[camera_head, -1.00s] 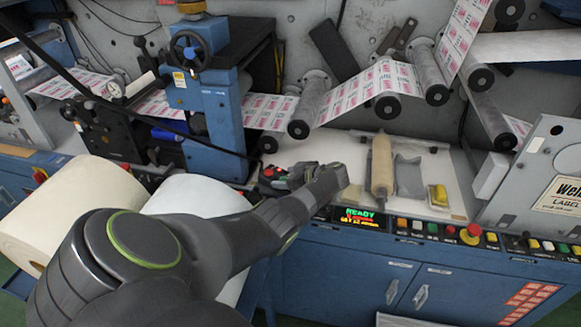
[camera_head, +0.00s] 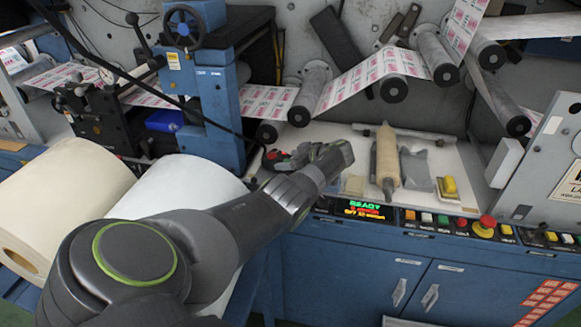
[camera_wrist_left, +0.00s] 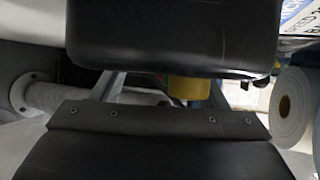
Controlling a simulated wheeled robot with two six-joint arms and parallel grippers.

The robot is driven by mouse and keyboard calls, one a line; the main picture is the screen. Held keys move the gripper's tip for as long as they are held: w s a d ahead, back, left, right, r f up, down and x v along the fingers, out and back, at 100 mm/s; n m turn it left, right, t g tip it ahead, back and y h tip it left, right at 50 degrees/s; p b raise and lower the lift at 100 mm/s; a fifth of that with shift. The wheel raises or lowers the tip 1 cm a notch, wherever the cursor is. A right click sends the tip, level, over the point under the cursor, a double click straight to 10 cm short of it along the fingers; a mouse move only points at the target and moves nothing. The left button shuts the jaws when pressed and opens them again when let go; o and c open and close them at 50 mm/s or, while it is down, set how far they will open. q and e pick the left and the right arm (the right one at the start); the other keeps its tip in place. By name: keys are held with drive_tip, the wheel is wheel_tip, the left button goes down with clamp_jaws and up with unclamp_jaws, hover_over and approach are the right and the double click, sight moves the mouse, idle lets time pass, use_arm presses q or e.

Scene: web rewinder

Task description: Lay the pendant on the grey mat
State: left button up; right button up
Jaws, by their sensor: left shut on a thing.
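My left gripper (camera_head: 285,160) is at the left end of the pale worktop, its wrist partly covering it. At its tip is a dark piece with red spots (camera_head: 273,155), which I take to be the pendant; its shape is mostly hidden. In the left wrist view the dark jaws (camera_wrist_left: 175,95) fill the middle, and a small yellow part (camera_wrist_left: 188,89) shows between them; I cannot tell whether it belongs to the held thing. A flat grey piece (camera_head: 416,170), apparently the grey mat, lies right of the tan roller, apart from the gripper. My right gripper is not in view.
The tan roller (camera_head: 387,160) and a yellow block (camera_head: 449,187) lie on the worktop (camera_head: 343,135). Web rollers (camera_head: 394,88) hang above the back edge. A button panel with a red knob (camera_head: 487,221) runs along the front. Large paper rolls (camera_head: 165,188) stand at left.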

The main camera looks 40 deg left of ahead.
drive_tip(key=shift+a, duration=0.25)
use_arm(q)
drive_tip(key=shift+f, duration=0.2)
drive_tip(key=o, duration=1.5)
drive_tip(key=shift+c, duration=0.2)
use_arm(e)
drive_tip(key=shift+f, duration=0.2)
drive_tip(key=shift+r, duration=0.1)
use_arm(q)
drive_tip(key=shift+r, duration=0.2)
drive_tip(key=v, duration=1.2)
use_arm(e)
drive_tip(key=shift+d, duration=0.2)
